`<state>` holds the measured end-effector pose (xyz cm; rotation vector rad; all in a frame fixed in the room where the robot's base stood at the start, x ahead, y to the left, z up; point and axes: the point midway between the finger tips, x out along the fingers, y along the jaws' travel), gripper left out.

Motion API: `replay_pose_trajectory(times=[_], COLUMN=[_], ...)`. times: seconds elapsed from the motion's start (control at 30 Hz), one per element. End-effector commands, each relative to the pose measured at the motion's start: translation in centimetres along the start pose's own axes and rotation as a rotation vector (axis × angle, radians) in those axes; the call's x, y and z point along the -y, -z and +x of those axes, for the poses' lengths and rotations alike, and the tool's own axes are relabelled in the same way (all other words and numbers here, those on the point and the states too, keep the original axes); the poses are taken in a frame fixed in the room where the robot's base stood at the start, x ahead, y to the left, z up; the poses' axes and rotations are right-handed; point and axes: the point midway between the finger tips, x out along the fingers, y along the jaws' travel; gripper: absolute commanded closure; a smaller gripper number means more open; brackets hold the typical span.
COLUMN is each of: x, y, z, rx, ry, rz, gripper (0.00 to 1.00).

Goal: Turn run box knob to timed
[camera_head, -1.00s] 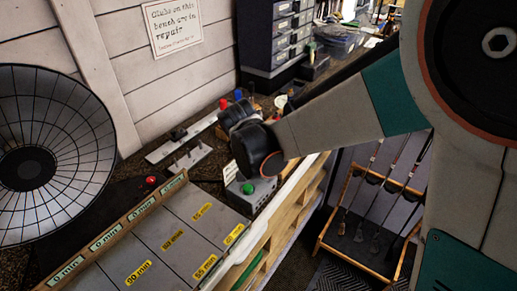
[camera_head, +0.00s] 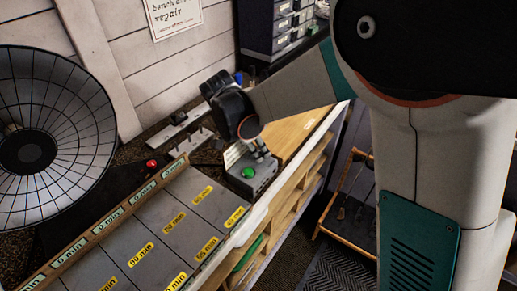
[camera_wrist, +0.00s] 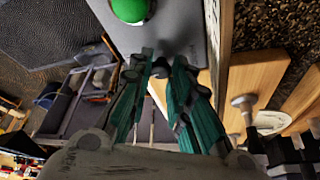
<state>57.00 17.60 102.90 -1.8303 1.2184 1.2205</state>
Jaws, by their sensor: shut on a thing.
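The run box (camera_head: 264,181) is a small grey box with a green button (camera_head: 248,173), standing at the front edge of the bench. It also shows in the wrist view (camera_wrist: 192,28), with the green button (camera_wrist: 130,9) at the top. My gripper (camera_head: 260,153) is down at the box, just behind and right of the button. In the wrist view my gripper (camera_wrist: 164,66) has its fingertips close together on a small dark knob (camera_wrist: 159,71) at the box. The fingers hide most of the knob, and its setting cannot be read.
Grey trays with yellow minute labels (camera_head: 174,221) lie left of the box. A red button (camera_head: 151,164) and a large round reflector (camera_head: 50,140) are farther left. A wooden club rack (camera_head: 345,225) stands on the floor to the right.

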Motion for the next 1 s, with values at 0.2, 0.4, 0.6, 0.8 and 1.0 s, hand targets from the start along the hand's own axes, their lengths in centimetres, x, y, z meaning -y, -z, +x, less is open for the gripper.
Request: replay_pose_trajectory(times=[0.2,0.4,0.6,0.8,1.0], x=[-0.13,-0.15,-0.13,-0.02,0.05], y=[-0.09,-0.09,-0.07,-0.05,-0.05], z=[0.18,0.19,0.17,0.09,0.03], rx=[0.003,0.003,0.002,0.002,0.001], ry=[-0.009,-0.009,-0.008,-0.006,-0.004], rz=[0.013,0.013,0.012,0.012,0.011], gripper=[1.00,1.00,0.60,0.60,0.60])
